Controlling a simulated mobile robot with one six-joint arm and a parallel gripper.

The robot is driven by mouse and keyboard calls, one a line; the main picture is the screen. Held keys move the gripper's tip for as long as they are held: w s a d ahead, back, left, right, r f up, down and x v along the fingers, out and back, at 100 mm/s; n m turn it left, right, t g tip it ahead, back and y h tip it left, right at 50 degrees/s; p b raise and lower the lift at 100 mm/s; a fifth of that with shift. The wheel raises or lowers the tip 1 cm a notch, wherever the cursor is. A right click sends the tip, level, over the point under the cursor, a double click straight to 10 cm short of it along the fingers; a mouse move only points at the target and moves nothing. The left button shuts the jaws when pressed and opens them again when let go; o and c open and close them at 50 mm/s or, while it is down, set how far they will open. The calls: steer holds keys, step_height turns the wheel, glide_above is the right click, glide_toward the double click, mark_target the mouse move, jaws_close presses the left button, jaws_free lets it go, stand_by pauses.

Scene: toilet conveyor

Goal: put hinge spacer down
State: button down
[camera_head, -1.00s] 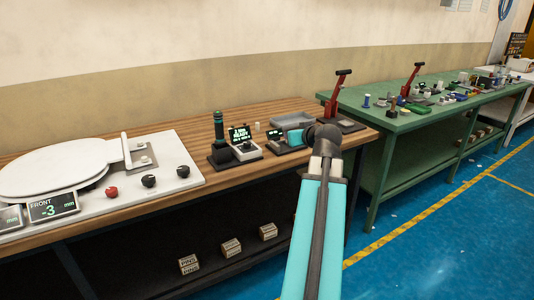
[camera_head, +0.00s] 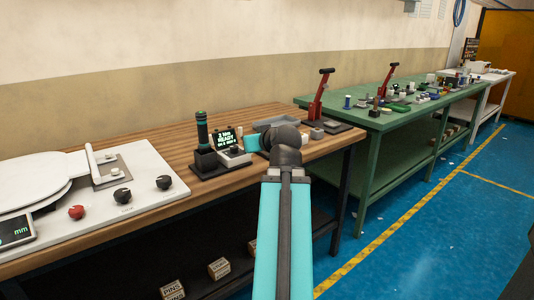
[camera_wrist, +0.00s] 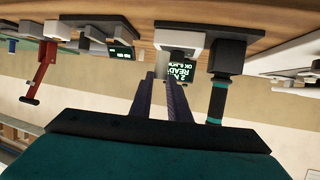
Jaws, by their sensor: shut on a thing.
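My gripper (camera_wrist: 165,82) shows in the wrist view as two dark fingers close together, shut on the hinge spacer. The spacer is too small or too hidden at the fingertips to make out. The wrist view is upside down. In the head view, the display (camera_head: 226,139) stands on the wooden bench (camera_head: 150,135), just left of my teal wrist. My arm hides the fingers there.
A black stand with a green-topped handle (camera_head: 202,135) is left of the gauge. A grey tray (camera_head: 275,123) and a red lever press (camera_head: 320,95) stand to the right. A white toilet seat fixture (camera_head: 100,195) fills the left end. A green bench (camera_head: 390,115) lies beyond.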

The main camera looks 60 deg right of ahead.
steer(key=shift+w+r+p, duration=0.1)
steer(key=shift+w+p, duration=0.05)
steer(key=shift+p, duration=0.2)
steer(key=d+p, duration=0.6)
steer(key=p, duration=0.9)
steer(key=shift+w+d, duration=0.2)
steer(key=shift+w, duration=0.05)
steer(key=p, duration=0.2)
steer(key=d+p, duration=0.1)
steer(key=p, duration=0.2)
steer(key=shift+d+f, duration=0.2)
steer(key=shift+f, duration=0.1)
steer(key=shift+w+d+f+p, duration=0.1)
steer(key=shift+d+f+p, duration=0.1)
steer(key=shift+d, duration=0.95)
steer(key=shift+d+f+p, duration=0.15)
steer(key=shift+d+p, duration=0.05)
steer(key=shift+d, duration=1)
steer(key=shift+w+d+f+p, duration=0.1)
steer(key=shift+d+f+p, duration=0.1)
steer(key=shift+d, duration=0.95)
steer(key=shift+d, duration=0.5)
steer(key=shift+f+p, duration=0.65)
steer(key=shift+f, duration=1.1)
